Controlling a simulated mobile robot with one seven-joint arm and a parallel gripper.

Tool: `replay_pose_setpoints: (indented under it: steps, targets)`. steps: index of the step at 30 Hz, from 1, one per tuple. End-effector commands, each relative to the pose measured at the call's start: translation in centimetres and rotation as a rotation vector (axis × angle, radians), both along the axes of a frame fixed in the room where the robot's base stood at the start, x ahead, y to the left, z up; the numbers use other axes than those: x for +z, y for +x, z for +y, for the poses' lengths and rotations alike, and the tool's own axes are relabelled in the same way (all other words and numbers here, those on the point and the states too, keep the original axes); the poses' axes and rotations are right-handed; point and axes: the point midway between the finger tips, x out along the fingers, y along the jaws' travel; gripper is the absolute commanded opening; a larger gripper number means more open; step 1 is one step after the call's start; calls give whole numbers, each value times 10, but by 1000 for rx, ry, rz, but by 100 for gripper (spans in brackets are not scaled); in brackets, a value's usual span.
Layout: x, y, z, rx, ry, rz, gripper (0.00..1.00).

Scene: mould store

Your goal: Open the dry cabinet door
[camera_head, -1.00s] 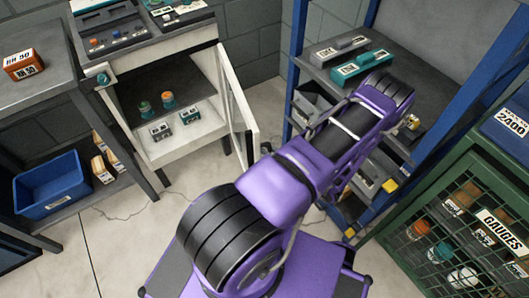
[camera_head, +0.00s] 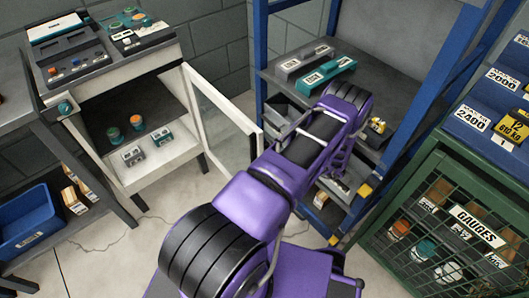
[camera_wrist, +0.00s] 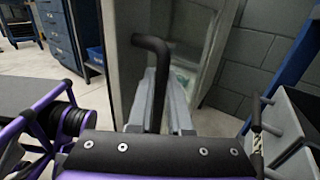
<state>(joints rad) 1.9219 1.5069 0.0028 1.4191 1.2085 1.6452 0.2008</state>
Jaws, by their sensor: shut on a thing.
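The dry cabinet (camera_head: 113,86) is a pale cabinet with dark controls on top, at the left of the head view. Its glazed, white-framed door (camera_head: 222,104) stands swung out to the right, and the inside is exposed. In the wrist view the door (camera_wrist: 115,60) stands close ahead, with a black bent bar handle (camera_wrist: 152,43) in front of it. My gripper (camera_wrist: 163,95) has its grey fingers shut on the handle's lower part. In the head view my purple arm hides the gripper and the handle.
Small jars (camera_head: 136,122) and boxes sit inside the cabinet. A blue rack (camera_head: 262,60) stands right of the door, and a green mesh gauge cabinet (camera_head: 380,215) stands at the lower right. A blue bin (camera_head: 30,235) lies at the left. Pale floor (camera_head: 110,262) is clear before the cabinet.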

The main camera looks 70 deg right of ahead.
Motion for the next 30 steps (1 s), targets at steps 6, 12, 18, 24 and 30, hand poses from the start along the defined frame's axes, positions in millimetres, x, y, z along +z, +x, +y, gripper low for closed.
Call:
replay_pose_setpoints:
  steps: [6,12,18,24,30]
  targets:
    - [0,0,0,2,1,-1,0]
    - [0,0,0,1,1,-1,30]
    - [0,0,0,1,0,-1,30]
    - [0,0,0,1,0,0,30]
    - [0,1,3,-6,2,-1,30]
